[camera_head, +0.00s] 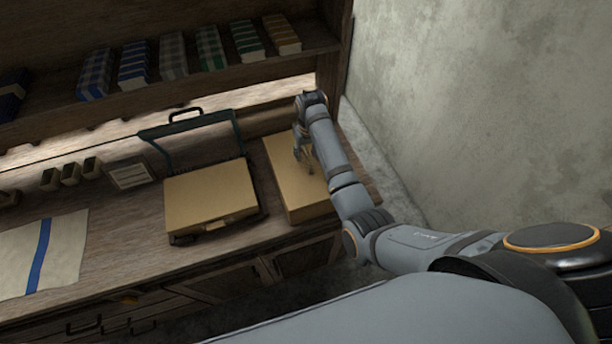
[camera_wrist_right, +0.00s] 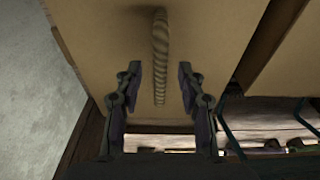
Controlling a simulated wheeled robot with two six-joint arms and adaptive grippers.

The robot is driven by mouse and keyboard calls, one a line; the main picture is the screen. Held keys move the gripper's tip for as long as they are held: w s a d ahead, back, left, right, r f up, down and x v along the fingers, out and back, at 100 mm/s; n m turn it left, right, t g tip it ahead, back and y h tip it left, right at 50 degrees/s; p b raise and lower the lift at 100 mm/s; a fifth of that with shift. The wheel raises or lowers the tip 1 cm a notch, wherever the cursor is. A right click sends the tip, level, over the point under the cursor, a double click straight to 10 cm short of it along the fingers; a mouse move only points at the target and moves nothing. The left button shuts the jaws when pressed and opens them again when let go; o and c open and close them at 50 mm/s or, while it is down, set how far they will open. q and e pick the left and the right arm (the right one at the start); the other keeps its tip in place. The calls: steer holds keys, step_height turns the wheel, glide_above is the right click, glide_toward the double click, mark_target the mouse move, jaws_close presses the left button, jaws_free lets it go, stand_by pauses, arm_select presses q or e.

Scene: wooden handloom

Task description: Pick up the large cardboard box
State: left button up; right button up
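The large cardboard box (camera_head: 303,200) is a long tan box lying on the wooden bench, at its right end. In the right wrist view its tan top (camera_wrist_right: 220,45) fills much of the picture, with a rope handle (camera_wrist_right: 160,45) running along the middle. My right gripper (camera_head: 304,165) points down over the box top. In the wrist view the right gripper (camera_wrist_right: 159,72) is open, with one finger on each side of the rope and a gap to it. Whether the fingertips touch the box cannot be told. My left gripper is not in view.
A tan-panelled case (camera_head: 212,195) with a teal frame stands close left of the box. A white cloth with a blue stripe (camera_head: 45,250) lies further left. A shelf (camera_head: 180,82) holds several folded fabrics above. A concrete wall (camera_head: 480,110) rises at right.

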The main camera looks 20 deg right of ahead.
jaws_close()
stand_by(0.5)
